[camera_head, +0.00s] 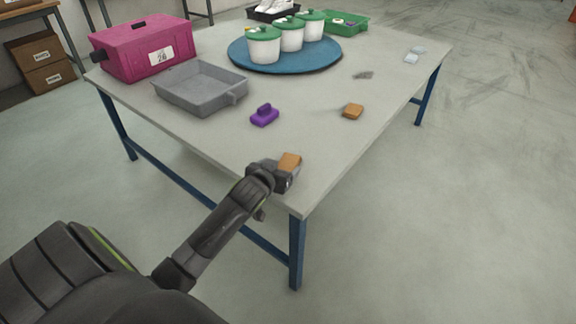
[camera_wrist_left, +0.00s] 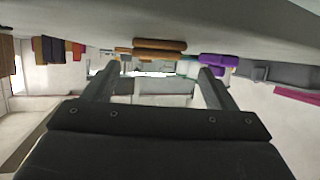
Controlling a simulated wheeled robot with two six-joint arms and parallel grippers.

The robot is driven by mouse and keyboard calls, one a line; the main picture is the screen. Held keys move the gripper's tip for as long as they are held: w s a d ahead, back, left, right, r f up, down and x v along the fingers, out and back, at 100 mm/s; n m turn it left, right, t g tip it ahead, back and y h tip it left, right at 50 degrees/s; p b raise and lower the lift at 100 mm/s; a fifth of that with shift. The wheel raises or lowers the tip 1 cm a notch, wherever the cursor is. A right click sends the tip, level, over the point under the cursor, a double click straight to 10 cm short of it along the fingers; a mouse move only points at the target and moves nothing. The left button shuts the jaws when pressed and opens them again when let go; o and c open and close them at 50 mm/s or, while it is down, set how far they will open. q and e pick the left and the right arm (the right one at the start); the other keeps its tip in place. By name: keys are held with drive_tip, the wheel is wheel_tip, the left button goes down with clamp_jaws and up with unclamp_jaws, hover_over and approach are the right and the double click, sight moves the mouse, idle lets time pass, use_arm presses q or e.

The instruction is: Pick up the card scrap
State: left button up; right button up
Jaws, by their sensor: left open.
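A small flat grey-brown scrap (camera_head: 363,75), which looks like the card scrap, lies on the table to the right of the blue round mat. My left gripper (camera_head: 287,174) is at the near corner of the table, well short of that scrap. It is open, with its two fingers apart and nothing between them in the left wrist view (camera_wrist_left: 156,72). An orange-brown block (camera_head: 290,161) is close to the gripper, partly hidden by it. I cannot make out the scrap in the wrist view. My right gripper is out of view.
Another orange-brown block (camera_head: 353,111) and a purple handled piece (camera_head: 264,116) lie on the table (camera_head: 318,140). A grey tray (camera_head: 243,92), a magenta box (camera_head: 150,38) and the blue mat (camera_head: 330,62) with white pots stand farther back.

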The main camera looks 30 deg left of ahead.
sight(287, 162)
use_arm(q)
drive_tip(key=x, duration=0.2)
drive_tip(key=b+x, duration=0.1)
drive_tip(key=x, duration=0.1)
drive_tip(key=shift+d+f, duration=0.15)
drive_tip(key=shift+d, duration=0.1)
drive_tip(key=shift+w+a+f, duration=0.1)
drive_tip(key=shift+w+f, duration=0.05)
drive_tip(key=shift+w, duration=0.3)
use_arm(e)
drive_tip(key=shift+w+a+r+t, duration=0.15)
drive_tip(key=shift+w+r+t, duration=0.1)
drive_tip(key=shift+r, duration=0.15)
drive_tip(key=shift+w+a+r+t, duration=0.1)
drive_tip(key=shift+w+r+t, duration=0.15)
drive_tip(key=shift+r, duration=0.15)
use_arm(q)
drive_tip(key=shift+c, duration=0.3)
drive_tip(key=c, duration=1)
